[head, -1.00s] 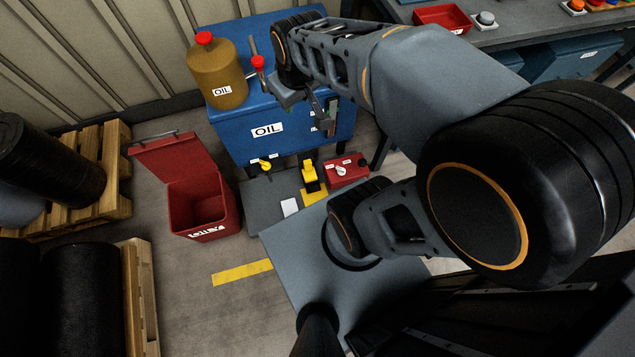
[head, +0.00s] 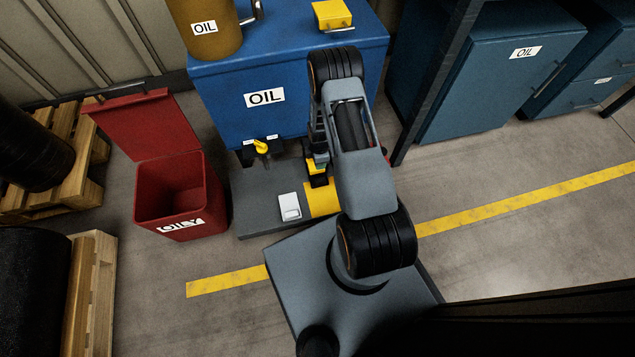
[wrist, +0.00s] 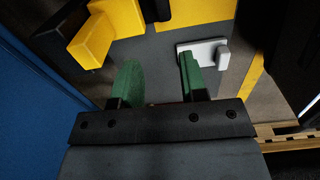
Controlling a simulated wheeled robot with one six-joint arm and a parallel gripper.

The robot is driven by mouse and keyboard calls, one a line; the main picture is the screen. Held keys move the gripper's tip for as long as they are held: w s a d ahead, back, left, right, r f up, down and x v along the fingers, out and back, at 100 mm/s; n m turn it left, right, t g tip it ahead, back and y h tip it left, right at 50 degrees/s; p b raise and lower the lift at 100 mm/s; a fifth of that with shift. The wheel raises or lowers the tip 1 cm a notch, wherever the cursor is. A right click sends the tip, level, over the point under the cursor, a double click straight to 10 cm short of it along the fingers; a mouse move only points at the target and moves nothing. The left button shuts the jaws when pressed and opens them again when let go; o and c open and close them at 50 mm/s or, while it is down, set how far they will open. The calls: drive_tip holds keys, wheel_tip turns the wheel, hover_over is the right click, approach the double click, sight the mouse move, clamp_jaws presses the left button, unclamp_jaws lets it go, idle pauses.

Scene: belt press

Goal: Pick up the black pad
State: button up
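I cannot make out a separate black pad for certain in either view. In the wrist view, dark parts (wrist: 156,9) sit beside a yellow block (wrist: 93,38) at the top left; the same yellow and black fitting (head: 318,168) shows in the head view at the foot of the blue oil cabinet. My gripper (wrist: 160,78) points down over the grey floor plate, its two green fingertips apart with nothing visible between them. The yellow block is ahead and left of the fingers.
The blue oil cabinet (head: 225,110) stands close beside the gripper. A white pedal-like piece (head: 289,206) lies on the grey plate (head: 255,200) near a yellow band (head: 323,200). An open red bin (head: 180,195) is left. Floor to the right is clear.

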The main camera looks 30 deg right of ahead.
drive_tip(key=b, duration=0.3)
hover_over(320, 180)
wheel_tip(320, 180, down, 10)
drive_tip(key=shift+a+r, duration=0.1)
drive_tip(key=shift+r, duration=0.05)
drive_tip(key=shift+f+b, duration=2.1)
drive_tip(key=shift+f, duration=1.05)
drive_tip(key=shift+r, duration=0.1)
drive_tip(key=shift+w, duration=0.1)
clamp_jaws()
